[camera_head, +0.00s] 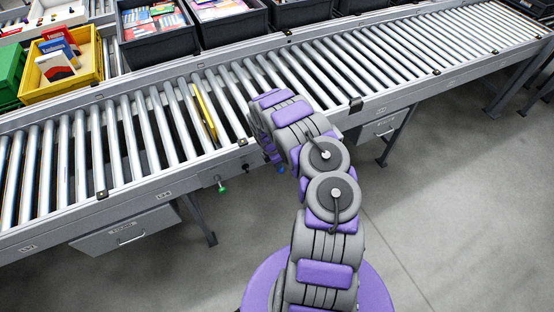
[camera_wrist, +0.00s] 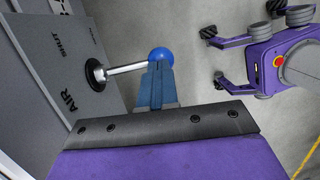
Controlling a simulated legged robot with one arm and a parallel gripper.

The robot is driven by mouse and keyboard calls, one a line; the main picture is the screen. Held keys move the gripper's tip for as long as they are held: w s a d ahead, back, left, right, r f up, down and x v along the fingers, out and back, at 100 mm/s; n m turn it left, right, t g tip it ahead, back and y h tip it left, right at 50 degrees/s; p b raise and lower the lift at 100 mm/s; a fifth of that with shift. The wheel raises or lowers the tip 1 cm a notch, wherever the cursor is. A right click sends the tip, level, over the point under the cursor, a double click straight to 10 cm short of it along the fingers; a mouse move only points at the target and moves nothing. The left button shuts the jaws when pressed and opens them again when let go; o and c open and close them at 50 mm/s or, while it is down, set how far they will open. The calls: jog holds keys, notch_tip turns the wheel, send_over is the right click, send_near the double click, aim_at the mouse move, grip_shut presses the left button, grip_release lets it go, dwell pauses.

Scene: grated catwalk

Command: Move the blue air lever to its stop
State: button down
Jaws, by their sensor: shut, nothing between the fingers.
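The air lever shows in the wrist view as a metal rod with a blue ball knob (camera_wrist: 161,57). The rod comes out of a black collar on a grey panel marked AIR and SHUT. My gripper (camera_wrist: 157,76) is shut with nothing between its bluish fingers. Its fingertips are right by the ball and the outer end of the rod; I cannot tell whether they touch. In the head view a bit of the blue knob (camera_head: 281,169) shows beside my arm under the conveyor's edge. My fingers are hidden there by the arm.
A roller conveyor (camera_head: 400,62) crosses the head view, with a yellow bar (camera_head: 204,110) among its rollers. A green knob (camera_head: 222,187) and a black knob (camera_head: 245,168) hang from its front rail. A yellow crate (camera_head: 62,88) and dark crates stand behind. The grey floor in front is clear.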

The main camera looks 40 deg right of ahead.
jog(key=shift+s+d+f+t, duration=0.15)
jog(key=shift+s+f+t, duration=0.2)
jog(key=shift+f+t, duration=0.4)
jog(key=shift+s+a+f+t, duration=0.2)
jog(key=shift+f+t, duration=0.15)
jog(key=shift+f, duration=0.15)
jog(key=shift+w, duration=0.1)
jog(key=shift+r, duration=0.1)
